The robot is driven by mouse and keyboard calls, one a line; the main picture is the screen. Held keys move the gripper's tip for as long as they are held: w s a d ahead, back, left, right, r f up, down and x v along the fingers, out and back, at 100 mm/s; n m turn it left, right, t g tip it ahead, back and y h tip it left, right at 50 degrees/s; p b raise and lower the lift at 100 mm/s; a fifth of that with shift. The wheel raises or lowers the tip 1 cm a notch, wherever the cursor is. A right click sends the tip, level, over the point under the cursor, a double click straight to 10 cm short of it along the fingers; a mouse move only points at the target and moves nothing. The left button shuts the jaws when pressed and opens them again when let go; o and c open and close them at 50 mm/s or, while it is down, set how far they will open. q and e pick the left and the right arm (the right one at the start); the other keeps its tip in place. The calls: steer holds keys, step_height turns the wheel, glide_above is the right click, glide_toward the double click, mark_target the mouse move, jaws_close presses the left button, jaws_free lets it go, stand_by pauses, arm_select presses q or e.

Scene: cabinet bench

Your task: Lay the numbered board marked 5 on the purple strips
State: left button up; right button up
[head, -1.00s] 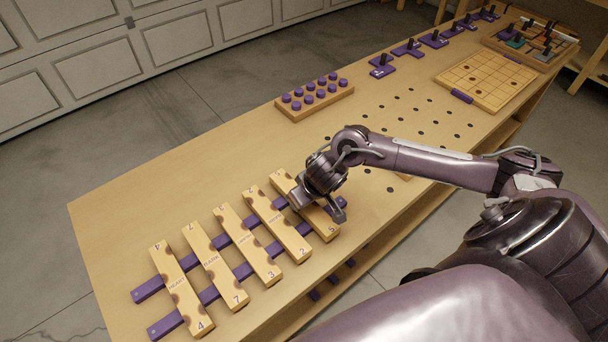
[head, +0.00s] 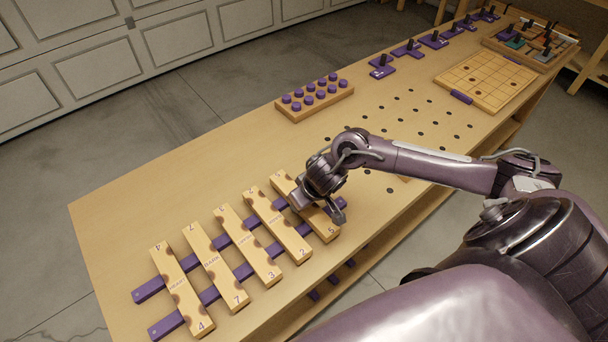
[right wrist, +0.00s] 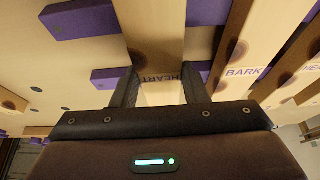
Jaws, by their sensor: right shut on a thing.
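The board marked 5 (head: 328,228) is a long pale wooden plank with brown marks, at the right end of a row of numbered boards. My right gripper (head: 319,204) is shut on it around its middle. In the right wrist view the plank (right wrist: 156,28), lettered HEART, lies between the two fingers (right wrist: 159,88). The two purple strips (head: 150,290) run beneath the row, and board 5 lies across their right part. I cannot tell whether it touches them. My left gripper is not in view.
Boards marked 4 (head: 182,290), 7, 3 and 2 lie side by side on the strips, left of board 5. A block with purple pegs (head: 314,97) stands behind. A grid board (head: 487,82) and a tray (head: 530,45) sit far right. The bench's (head: 120,215) left end is clear.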

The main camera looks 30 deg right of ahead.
stand_by(0.8)
steer(key=o, duration=1.2)
steer(key=shift+c, duration=0.2)
step_height(320, 180, up, 8)
steer(key=p, duration=1)
